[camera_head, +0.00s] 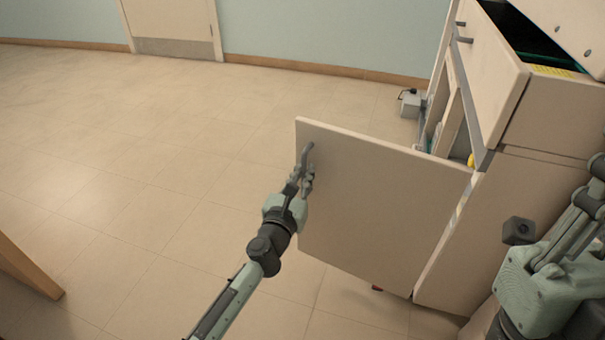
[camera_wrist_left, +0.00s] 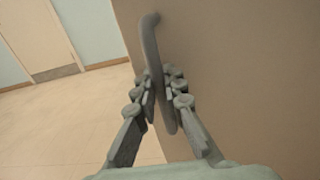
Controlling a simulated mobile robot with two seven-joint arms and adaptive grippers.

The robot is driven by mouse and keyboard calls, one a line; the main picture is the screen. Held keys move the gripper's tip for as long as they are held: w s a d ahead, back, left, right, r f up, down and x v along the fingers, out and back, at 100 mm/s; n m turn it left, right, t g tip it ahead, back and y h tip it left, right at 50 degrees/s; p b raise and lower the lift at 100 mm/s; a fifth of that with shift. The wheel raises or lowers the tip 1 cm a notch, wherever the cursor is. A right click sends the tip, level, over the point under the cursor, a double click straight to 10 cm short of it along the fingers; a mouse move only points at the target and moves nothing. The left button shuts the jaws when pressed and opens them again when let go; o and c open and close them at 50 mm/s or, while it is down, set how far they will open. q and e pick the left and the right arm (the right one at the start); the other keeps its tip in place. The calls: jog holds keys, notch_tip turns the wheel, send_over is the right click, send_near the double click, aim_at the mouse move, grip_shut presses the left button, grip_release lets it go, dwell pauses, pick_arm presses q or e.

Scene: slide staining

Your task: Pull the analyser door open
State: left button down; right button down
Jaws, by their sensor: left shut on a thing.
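The analyser door (camera_head: 375,205) is a flat beige panel that stands swung out from the cream analyser (camera_head: 540,130), with a clear gap at the front opening. My left gripper (camera_head: 303,181) is shut on the grey door handle (camera_head: 307,153) near the door's free edge. In the left wrist view the handle (camera_wrist_left: 150,45) runs between the fingers of the left gripper (camera_wrist_left: 162,95), and the door (camera_wrist_left: 230,60) fills the right side. My right gripper (camera_head: 545,270) is partly in view at the lower right, beside the analyser's side; its fingertips are not clear.
A drawer (camera_head: 490,85) above the door also sticks out from the analyser. A small grey device (camera_head: 411,103) stands behind it on the floor. A wooden table edge (camera_head: 25,268) is at lower left. The floor left of the door is clear.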

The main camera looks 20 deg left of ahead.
pick_arm(q)
jog(key=c, duration=1.9)
grip_release()
jog(key=shift+o, duration=0.2)
jog(key=shift+s, duration=0.15)
jog(key=s, duration=1.1)
jog(key=shift+s, duration=0.4)
jog(key=shift+a, duration=0.15)
